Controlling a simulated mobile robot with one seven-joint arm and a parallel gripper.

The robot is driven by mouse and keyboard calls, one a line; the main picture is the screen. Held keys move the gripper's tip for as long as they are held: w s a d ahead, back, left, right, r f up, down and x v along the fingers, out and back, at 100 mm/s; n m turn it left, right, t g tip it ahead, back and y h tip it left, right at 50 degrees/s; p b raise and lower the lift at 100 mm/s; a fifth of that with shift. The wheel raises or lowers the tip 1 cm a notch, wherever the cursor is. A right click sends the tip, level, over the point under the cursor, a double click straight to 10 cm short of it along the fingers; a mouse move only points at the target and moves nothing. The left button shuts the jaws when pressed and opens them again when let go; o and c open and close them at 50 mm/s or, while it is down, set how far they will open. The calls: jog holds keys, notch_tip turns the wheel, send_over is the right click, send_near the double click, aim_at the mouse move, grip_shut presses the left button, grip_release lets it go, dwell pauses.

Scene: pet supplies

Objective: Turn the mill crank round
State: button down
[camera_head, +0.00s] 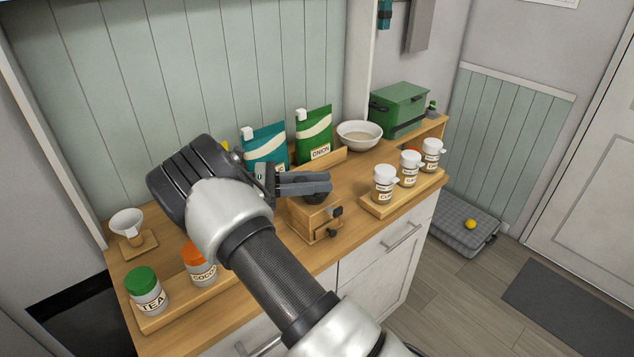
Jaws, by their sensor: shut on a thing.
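The mill (305,222) is a small wooden box with a dark top, standing near the front edge of the wooden counter. My gripper (328,183) reaches in from the left, with its dark fingers level over the mill's top. The fingers are shut on the mill crank, which is mostly hidden by them. A dark rounded part (316,198) of the mill's top shows just under the fingers. Small dark knobs (333,233) show on the mill's front right side.
Lidded jars (384,188) stand on a wooden tray right of the mill. A tea jar (147,292) and cocoa jar (200,267) stand at the left front. Behind are teal (268,145) and green (316,140) packets, a white bowl (360,131) and a green box (399,108).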

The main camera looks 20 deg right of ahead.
jog(key=c, duration=1.5)
grip_release()
jog(key=shift+a, duration=0.1)
jog(key=shift+w+a+b, duration=0.25)
jog(key=shift+w+a, duration=0.1)
jog(key=shift+a, duration=1.6)
jog(key=shift+w+a+b, duration=0.3)
jog(key=shift+w+a, duration=0.1)
jog(key=shift+a, duration=1.55)
jog(key=shift+w+a+b, duration=0.25)
jog(key=shift+w+a, duration=0.1)
jog(key=shift+a, duration=1.6)
